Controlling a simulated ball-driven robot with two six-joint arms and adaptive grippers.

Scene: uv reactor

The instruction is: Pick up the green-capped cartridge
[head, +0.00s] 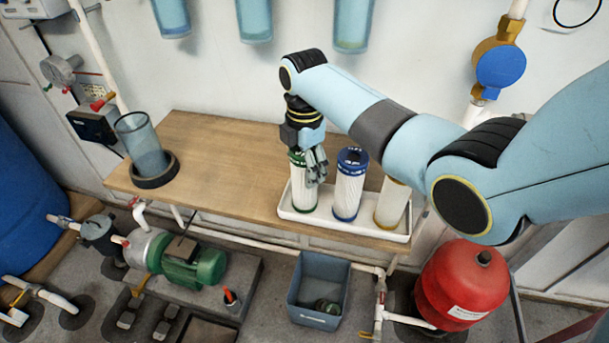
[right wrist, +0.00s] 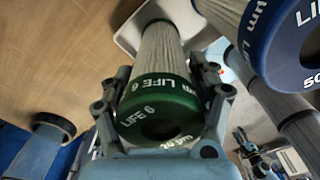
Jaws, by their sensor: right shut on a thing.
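The green-capped cartridge (head: 304,189) stands upright at the left end of the white tray (head: 330,224) on the wooden bench. My right gripper (head: 313,168) comes down over its top and is shut on it, partly hiding the green cap in the head view. In the right wrist view the green cap (right wrist: 158,108) sits between the two fingers (right wrist: 162,98), with its white pleated body below. The cartridge's base appears to be in the tray; I cannot tell whether it touches. My left gripper is not in view.
A blue-capped cartridge (head: 350,184) stands close to the right, then a tan-capped one (head: 392,203). A clear blue housing in a dark ring (head: 146,152) stands at the bench's left. Blue housings (head: 254,18) hang above. The bench middle (head: 215,165) is clear.

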